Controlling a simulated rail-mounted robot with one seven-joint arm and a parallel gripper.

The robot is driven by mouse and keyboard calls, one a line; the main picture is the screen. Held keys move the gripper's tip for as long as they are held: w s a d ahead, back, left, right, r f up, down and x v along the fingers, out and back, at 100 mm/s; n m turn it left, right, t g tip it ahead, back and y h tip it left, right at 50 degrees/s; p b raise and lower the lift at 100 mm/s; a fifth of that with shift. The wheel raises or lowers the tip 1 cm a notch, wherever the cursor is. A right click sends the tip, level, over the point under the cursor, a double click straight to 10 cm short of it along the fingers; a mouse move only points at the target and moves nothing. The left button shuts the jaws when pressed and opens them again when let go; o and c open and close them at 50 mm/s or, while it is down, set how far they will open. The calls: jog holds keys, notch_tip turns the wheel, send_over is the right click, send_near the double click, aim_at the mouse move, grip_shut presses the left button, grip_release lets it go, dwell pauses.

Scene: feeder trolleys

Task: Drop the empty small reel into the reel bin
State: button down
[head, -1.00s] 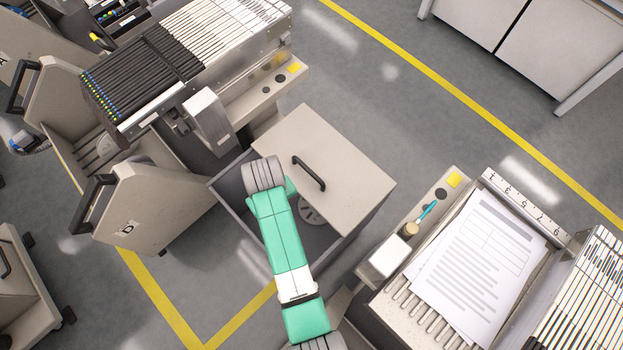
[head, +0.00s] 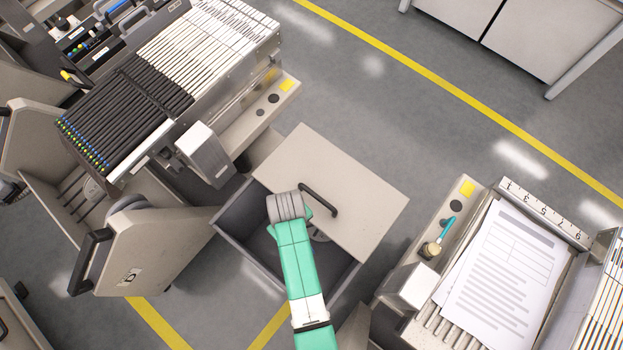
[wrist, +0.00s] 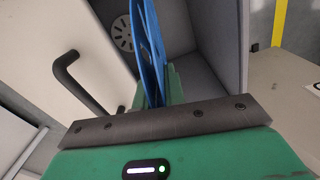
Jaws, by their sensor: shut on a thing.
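The reel bin (head: 232,210) is a grey-lined box, its left part open and its right part under a beige lid (head: 360,190) with a black handle (head: 318,200). My arm reaches over the opening and hides most of my gripper in the head view. In the wrist view my gripper (wrist: 158,88) is shut on a thin blue reel (wrist: 152,40), seen edge-on. The blue reel points into the bin opening, beside the lid; its far end is cut off by the frame. A pale slotted disc (wrist: 122,37) lies inside the bin.
A feeder trolley with black and white feeders (head: 130,110) stands to the left. A beige panel with a black handle (head: 90,260) is at lower left. Another trolley with papers (head: 500,270) and a ruler (head: 545,212) is at right. Open floor with yellow lines lies behind.

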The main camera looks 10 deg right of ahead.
notch_tip(320, 180, down, 2)
jog(key=shift+f+b, duration=0.25)
jog(key=shift+b, duration=0.45)
jog(key=c, duration=1.4)
grip_release()
jog(key=shift+r, duration=0.1)
notch_tip(320, 180, up, 8)
jog(key=p, duration=0.3)
